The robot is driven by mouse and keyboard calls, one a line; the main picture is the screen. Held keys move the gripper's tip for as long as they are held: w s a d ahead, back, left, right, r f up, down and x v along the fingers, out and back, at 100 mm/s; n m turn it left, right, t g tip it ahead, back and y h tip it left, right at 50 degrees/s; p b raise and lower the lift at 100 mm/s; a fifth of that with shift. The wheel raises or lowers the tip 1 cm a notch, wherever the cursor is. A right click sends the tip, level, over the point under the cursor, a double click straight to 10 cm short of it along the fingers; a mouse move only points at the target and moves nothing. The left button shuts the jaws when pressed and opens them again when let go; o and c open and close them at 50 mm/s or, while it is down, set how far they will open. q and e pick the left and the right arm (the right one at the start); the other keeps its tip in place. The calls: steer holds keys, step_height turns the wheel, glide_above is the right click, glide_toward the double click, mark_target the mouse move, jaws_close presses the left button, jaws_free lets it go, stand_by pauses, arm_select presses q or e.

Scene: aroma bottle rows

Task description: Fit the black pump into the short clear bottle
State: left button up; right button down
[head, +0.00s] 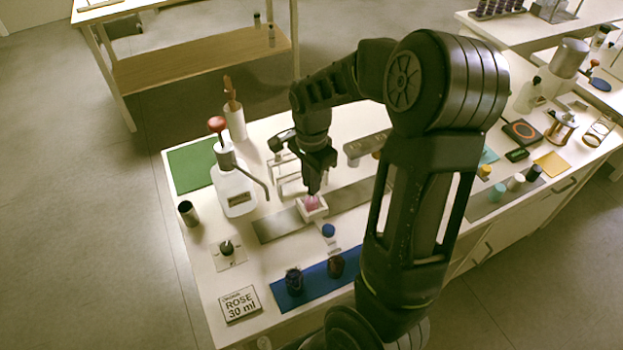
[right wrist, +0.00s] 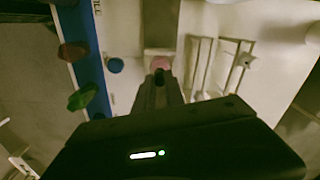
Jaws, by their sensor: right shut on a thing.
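My right gripper (head: 314,190) reaches down over the grey strip in the middle of the bench. In the right wrist view its jaws (right wrist: 160,82) are shut on a small dark piece, the black pump (right wrist: 159,74). Just beyond the pump is a pink-filled vessel, which looks like the short clear bottle (right wrist: 160,62). In the head view the bottle (head: 312,203) sits in a white square holder (head: 313,215), right under the fingertips. I cannot tell whether the pump touches or enters its neck. My left gripper is not in view.
A dispenser jug (head: 234,190) with a red knob stands left of the holder. A blue cap (head: 328,230) is in front, before a blue mat (head: 315,284) with dark bottles. A white rack (head: 286,178) is behind. A ROSE 30 ml sign (head: 239,304) lies front left.

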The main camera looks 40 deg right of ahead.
steer(key=shift+f, duration=0.4)
stand_by(0.7)
steer(key=c, duration=0.9)
jaws_free()
steer(key=shift+r+p, duration=2.8)
steer(key=shift+r, duration=0.75)
